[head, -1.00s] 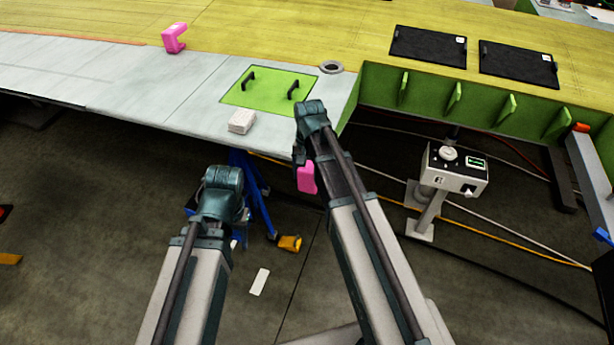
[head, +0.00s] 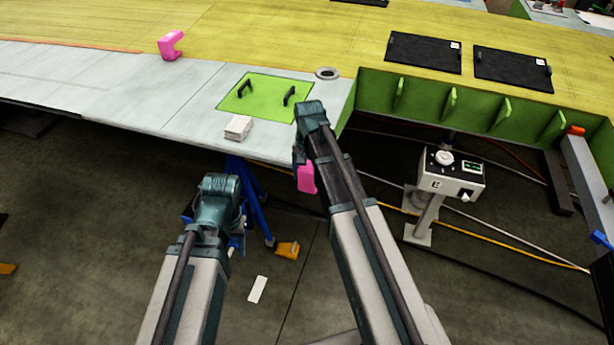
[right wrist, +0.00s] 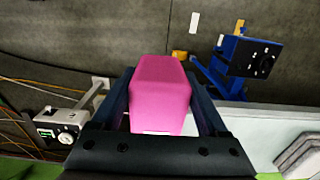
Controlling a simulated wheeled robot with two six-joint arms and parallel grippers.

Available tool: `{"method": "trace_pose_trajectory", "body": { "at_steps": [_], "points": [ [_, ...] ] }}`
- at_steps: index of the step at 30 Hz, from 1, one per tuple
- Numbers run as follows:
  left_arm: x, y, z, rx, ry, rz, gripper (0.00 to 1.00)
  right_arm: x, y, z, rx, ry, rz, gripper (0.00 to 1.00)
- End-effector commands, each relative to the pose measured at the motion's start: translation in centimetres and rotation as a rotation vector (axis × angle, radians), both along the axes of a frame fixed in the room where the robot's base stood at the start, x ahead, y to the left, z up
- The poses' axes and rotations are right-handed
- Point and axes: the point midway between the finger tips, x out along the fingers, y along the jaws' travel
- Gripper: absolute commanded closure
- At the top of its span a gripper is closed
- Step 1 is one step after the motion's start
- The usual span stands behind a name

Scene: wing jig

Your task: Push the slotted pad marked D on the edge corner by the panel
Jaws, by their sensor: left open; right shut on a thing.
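A pink pad (head: 307,179) is held in my right gripper (right wrist: 160,100), beside the front edge of the wing and just below it in the head view. It also fills the middle of the right wrist view (right wrist: 160,92), between the two fingers. No letter or slot on it shows. The green panel (head: 262,108) with two black handles lies on the grey wing surface, by the edge corner (head: 333,150), which my right arm partly covers. My left gripper (head: 222,232) hangs low at the left, away from the wing; its fingers are mostly hidden.
Another pink, C-shaped pad (head: 170,44) stands on the wing at upper left. A white block (head: 238,127) lies near the front edge, left of the corner. A blue stand (head: 257,205) is under the wing. A control box (head: 452,174) on a post stands right.

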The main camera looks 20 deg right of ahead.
Motion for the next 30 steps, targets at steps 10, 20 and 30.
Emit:
{"method": "trace_pose_trajectory", "body": {
  "at_steps": [10,20,30],
  "points": [
    [0.0,0.0,-0.1,0.000,0.000,0.000,0.48,0.9,-0.6,-0.1,0.000,0.000,-0.001,0.79],
    [0.0,0.0,-0.1,0.000,0.000,0.000,0.48,1.3,-0.9,-0.1,-0.002,-0.002,0.000,0.79],
    [0.0,0.0,-0.1,0.000,0.000,0.000,0.48,1.3,-0.9,-0.1,-0.001,-0.002,0.000,0.00]
  ]
}}
